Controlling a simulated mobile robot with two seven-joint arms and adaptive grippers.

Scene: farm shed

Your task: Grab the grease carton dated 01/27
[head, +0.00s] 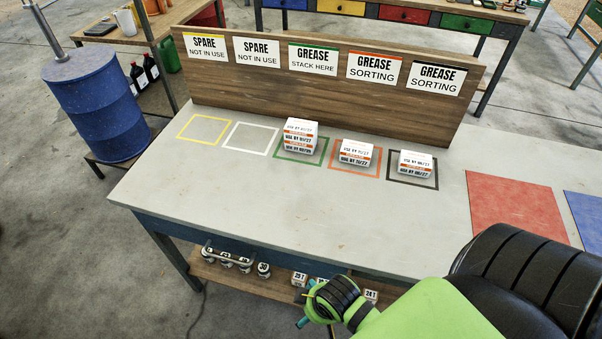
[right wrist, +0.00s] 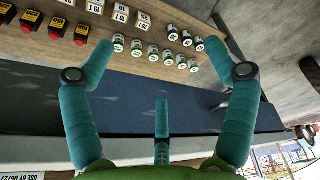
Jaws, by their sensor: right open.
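White grease cartons with orange bands stand on the bench. A stack of cartons (head: 300,136) is in the green square, its upper label seeming to read 01/27. Another carton or stack (head: 354,153) is in the orange square, and one (head: 416,164) in the black square seems to read 06/27. The small print is hard to read. My right gripper (head: 305,303) is low at the bench's front edge, away from the cartons. In the right wrist view its fingers (right wrist: 158,54) are spread and empty. My left gripper is not in view.
A wooden sign board (head: 330,95) stands behind the squares. The yellow square (head: 204,129) and white square (head: 250,138) are empty. Red mat (head: 515,208) lies at right. Small containers stand on the lower shelf (right wrist: 150,35). The bench front (head: 270,215) is clear.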

